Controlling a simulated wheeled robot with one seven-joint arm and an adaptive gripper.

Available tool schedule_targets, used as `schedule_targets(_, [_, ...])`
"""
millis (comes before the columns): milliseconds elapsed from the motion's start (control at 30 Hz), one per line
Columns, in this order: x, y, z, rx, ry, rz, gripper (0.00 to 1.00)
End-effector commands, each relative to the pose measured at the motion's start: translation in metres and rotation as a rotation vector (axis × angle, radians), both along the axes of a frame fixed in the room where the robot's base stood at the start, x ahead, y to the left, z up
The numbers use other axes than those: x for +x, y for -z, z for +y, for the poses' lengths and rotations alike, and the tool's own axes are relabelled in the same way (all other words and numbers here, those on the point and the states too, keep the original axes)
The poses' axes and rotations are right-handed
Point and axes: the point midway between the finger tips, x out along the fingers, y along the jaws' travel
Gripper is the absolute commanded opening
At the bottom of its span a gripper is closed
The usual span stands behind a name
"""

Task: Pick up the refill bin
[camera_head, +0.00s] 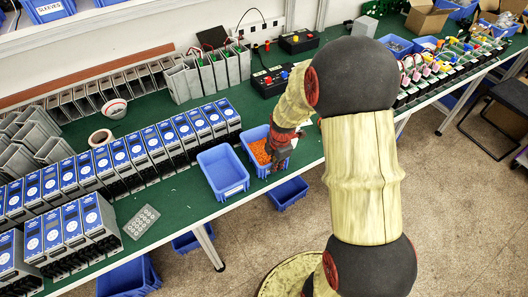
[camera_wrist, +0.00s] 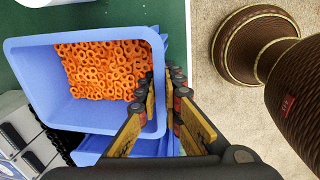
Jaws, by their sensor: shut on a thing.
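The refill bin is most likely the blue bin of small orange rings (camera_head: 249,138) near the front edge of the green bench. It fills the left half of the wrist view (camera_wrist: 40,70), with the rings heaped towards its far right. My gripper (camera_head: 278,150) is at the bin's right side. In the wrist view my gripper (camera_wrist: 166,88) has its fingers on either side of the bin's right wall and is shut on it. Part of that wall is hidden by the fingers. I cannot tell whether the bin is clear of the bench.
An empty blue bin (camera_head: 222,173) stands close on the left. Rows of blue-fronted grey units (camera_head: 125,158) fill the bench further left. Black units with coloured terminals (camera_head: 270,80) stand behind. A blue bin (camera_head: 287,193) sits below the bench edge. Open floor lies in front.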

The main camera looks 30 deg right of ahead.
Motion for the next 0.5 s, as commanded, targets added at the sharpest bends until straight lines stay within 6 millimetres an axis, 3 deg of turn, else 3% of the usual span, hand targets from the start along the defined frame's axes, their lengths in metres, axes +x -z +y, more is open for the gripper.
schedule_targets(500, [0.0007,-0.0073,-0.0002,0.0,0.0,-0.002,0.0])
